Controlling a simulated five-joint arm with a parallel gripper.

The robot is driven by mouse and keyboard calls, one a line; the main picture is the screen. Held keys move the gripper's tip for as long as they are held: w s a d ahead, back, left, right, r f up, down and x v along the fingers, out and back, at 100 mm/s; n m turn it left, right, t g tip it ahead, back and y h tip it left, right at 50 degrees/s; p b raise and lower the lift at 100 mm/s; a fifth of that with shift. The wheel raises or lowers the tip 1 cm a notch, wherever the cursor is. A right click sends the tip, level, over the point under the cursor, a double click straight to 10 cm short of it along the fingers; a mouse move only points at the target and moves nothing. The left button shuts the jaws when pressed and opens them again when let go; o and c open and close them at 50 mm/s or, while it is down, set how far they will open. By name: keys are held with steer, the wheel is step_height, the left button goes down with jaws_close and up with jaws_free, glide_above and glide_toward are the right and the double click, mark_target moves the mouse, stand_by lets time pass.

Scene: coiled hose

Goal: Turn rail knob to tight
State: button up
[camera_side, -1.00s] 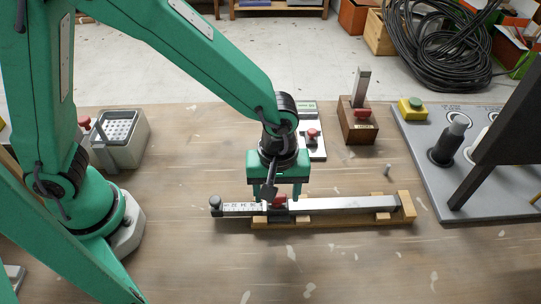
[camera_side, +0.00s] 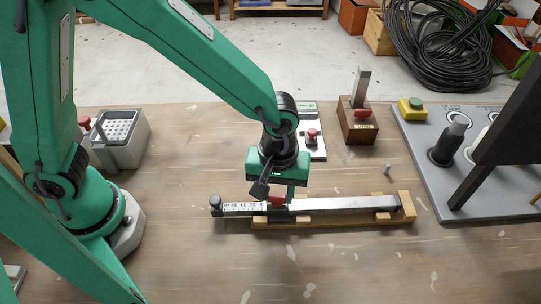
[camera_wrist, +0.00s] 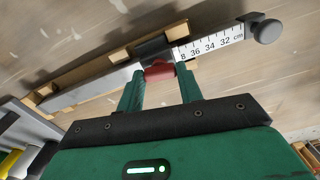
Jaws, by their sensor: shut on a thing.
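The red rail knob (camera_side: 277,201) sits on the dark slider of a metal rail (camera_side: 345,203) that lies on a wooden base. My gripper (camera_side: 279,195) points down over the rail and is shut on the knob. In the wrist view the red knob (camera_wrist: 159,71) is between my two green fingers (camera_wrist: 160,85), against the dark slider (camera_wrist: 153,48). The scale (camera_wrist: 210,44) beside the slider shows numbers from the thirties and "cm". No tight mark can be made out, and the fingers partly hide the knob.
A grey round end knob (camera_side: 215,202) is at the rail's left end. A wooden block with a red knob (camera_side: 360,121) and a white plate with a red knob (camera_side: 312,137) stand behind. A grey panel (camera_side: 470,185) is at the right. The table in front is clear.

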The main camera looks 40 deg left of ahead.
steer(key=m, duration=1.5)
steer(key=shift+m, duration=0.4)
steer(key=o, duration=1)
